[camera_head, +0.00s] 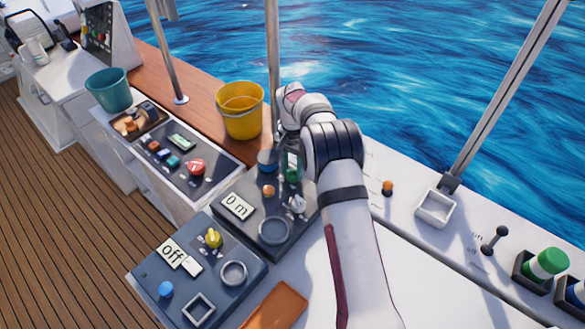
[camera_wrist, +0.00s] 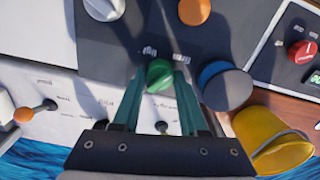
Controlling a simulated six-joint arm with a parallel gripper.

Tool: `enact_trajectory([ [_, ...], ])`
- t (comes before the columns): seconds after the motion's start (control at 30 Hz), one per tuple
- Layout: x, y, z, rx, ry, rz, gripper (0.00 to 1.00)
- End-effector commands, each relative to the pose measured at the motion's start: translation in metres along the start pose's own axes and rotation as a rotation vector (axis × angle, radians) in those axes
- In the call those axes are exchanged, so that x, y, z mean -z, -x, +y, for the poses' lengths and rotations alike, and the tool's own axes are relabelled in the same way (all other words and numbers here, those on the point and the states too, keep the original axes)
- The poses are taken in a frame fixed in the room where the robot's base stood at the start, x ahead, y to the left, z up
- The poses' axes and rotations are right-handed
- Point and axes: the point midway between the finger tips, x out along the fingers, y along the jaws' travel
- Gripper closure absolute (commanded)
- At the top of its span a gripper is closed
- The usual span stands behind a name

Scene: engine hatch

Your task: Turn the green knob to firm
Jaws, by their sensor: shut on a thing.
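The green knob (camera_wrist: 158,74) sits on a dark panel (camera_wrist: 120,40) and shows between my fingertips in the wrist view. My gripper (camera_wrist: 158,84) is shut on the knob, with a teal finger on each side of it. Two small labels lie on the panel just past the knob; they are upside down in this view and too small to read surely. In the head view the green knob (camera_head: 292,175) is partly hidden behind my gripper (camera_head: 291,162), which reaches down from the right. The knob's pointer direction cannot be made out.
Close by are a blue round knob (camera_wrist: 225,86), an orange button (camera_wrist: 194,11) and a white knob (camera_wrist: 104,7). A yellow bucket (camera_head: 240,112) stands behind the panel.

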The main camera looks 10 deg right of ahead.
Motion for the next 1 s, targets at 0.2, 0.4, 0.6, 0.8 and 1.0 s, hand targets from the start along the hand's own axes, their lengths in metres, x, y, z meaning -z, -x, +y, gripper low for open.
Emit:
enact_trajectory([
  [0.2, -0.0004, 0.0009, 0.0000, 0.000, -0.105, -0.002, 1.00],
  [0.4, -0.0004, 0.0010, 0.0000, 0.000, -0.157, -0.002, 1.00],
  [0.6, -0.0004, 0.0009, 0.0000, 0.000, -0.175, -0.002, 1.00],
  [0.8, -0.0002, 0.0009, 0.0000, 0.000, -0.176, -0.001, 1.00],
  [1.0, -0.0001, 0.0009, 0.0000, 0.000, -0.175, -0.001, 0.45],
])
